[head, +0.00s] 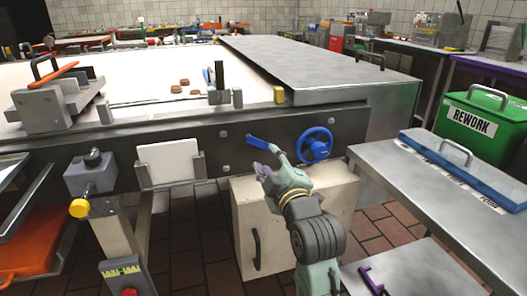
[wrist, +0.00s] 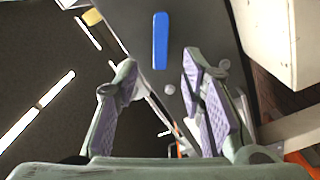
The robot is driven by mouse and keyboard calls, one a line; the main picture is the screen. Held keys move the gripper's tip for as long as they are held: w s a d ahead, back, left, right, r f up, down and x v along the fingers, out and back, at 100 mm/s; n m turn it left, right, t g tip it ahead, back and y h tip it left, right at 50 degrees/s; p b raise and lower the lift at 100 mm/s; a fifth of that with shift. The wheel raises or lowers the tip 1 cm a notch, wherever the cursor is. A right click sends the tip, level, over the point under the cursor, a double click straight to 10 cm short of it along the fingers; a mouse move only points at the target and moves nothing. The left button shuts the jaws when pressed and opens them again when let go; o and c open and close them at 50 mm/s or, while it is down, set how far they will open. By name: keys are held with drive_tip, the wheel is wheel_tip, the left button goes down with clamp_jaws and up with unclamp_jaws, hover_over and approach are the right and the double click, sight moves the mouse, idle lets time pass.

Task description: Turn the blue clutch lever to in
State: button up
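The blue clutch lever (head: 257,142) is on the dark front panel of the long table, tilted with its left end higher in the head view. In the wrist view the lever (wrist: 160,40) is a blue bar beyond the fingertips, roughly in line with the gap between them. My gripper (head: 267,165) is just below the lever in the head view. In the wrist view my gripper (wrist: 159,68) has its two purple-padded fingers spread apart with nothing between them. The lever's right end is close to my gripper in the head view, and I cannot tell if they touch.
A blue handwheel (head: 315,145) is on the same panel, just right of my gripper. A cream cabinet (head: 250,220) stands below. A grey side table (head: 440,190) is at the right, with a green REWORK bin (head: 475,125) behind it. A grey box with a yellow knob (head: 79,207) is at the left.

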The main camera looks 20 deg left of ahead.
drive_tip(key=shift+v, duration=1.6)
